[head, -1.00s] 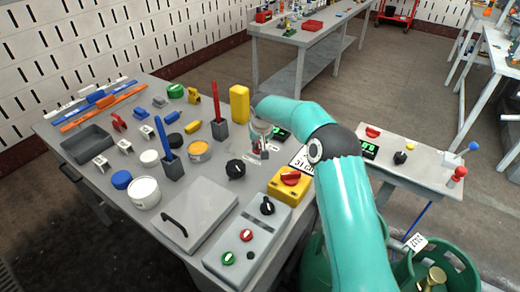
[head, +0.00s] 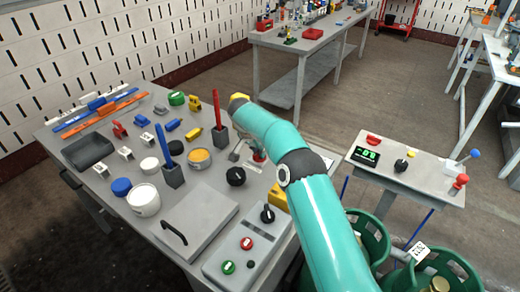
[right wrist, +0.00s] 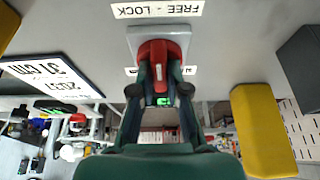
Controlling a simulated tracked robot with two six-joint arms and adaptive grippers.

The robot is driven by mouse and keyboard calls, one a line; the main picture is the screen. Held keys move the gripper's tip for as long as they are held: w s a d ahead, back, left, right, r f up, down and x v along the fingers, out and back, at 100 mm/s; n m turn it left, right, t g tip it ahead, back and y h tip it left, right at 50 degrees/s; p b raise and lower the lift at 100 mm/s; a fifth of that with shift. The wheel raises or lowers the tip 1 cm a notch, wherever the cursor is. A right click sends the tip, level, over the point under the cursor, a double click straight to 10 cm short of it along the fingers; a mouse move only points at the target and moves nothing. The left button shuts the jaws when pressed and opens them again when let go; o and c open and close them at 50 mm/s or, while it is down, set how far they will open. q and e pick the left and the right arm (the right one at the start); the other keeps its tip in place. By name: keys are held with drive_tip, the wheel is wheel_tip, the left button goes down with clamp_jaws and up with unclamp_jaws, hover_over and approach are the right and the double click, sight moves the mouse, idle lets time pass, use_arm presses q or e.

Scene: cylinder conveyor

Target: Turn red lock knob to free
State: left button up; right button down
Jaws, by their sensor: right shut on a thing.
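The red lock knob (right wrist: 158,58) sits on a grey square plate (right wrist: 146,38) in the right wrist view. A label reading FREE - LOCK (right wrist: 157,9) shows upside down beside it. My right gripper (right wrist: 160,78) is shut on the knob, with one finger on each side of it. In the head view, a small red part of the knob (head: 259,156) shows beside my right arm, which hides most of the gripper. The knob's exact pointing is hard to tell. My left gripper is in neither view.
A yellow block (right wrist: 262,130) stands right of the gripper in the wrist view, and a display sign (right wrist: 50,75) is at left. In the head view, a black knob (head: 236,176), a red pen in a holder (head: 219,134) and a control box (head: 243,250) are nearby.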

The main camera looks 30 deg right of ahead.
drive_tip(key=shift+w+a+r, duration=0.15)
idle(0.3)
drive_tip(key=c, duration=1.2)
unclamp_jaws()
drive_tip(key=shift+o, duration=0.2)
drive_tip(key=v, duration=1.1)
drive_tip(key=shift+a+r, duration=0.3)
